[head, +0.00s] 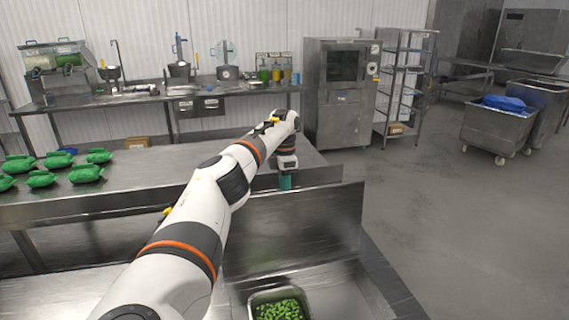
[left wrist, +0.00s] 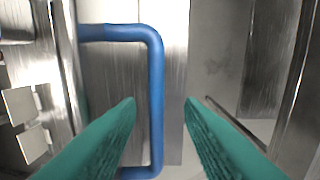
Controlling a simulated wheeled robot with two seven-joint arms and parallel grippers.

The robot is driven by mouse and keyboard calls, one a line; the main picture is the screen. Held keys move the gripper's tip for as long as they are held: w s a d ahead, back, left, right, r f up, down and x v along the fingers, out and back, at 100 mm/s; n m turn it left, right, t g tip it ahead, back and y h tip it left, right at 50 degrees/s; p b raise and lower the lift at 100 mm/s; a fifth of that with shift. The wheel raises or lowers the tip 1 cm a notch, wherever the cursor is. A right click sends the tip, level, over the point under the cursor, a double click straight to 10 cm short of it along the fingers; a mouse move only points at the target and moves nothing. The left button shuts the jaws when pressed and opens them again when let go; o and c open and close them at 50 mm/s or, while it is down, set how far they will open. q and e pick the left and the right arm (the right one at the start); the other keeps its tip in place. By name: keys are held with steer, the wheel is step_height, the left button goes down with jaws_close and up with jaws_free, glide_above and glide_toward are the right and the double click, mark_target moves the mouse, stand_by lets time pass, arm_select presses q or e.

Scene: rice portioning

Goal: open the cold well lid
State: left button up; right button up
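The cold well lid (head: 305,225) is a flat steel panel standing raised, close to upright, behind the open well. A blue U-shaped handle (left wrist: 156,85) shows in the left wrist view; in the head view it cannot be made out. My left gripper (head: 286,183) is at the far side of the lid's top edge, with its teal fingers pointing down. In the left wrist view my left gripper (left wrist: 160,102) has its fingers apart, with the handle's long bar between the tips and gaps at both sides. My right gripper is not in view.
A steel pan (head: 252,300) of green pieces sits in the well below the lid. Several green bundles (head: 87,173) lie on the steel table at left. A back counter (head: 150,97) holds kitchen items. A cart (head: 497,125) stands at right, with clear floor before it.

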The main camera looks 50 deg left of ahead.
arm_select(q)
step_height(320, 180, up, 9)
steer(key=shift+w+a+f+p, duration=0.15)
steer(key=shift+a+p, duration=0.2)
steer(key=shift+p, duration=0.1)
steer(key=shift+f, duration=0.15)
stand_by(0.3)
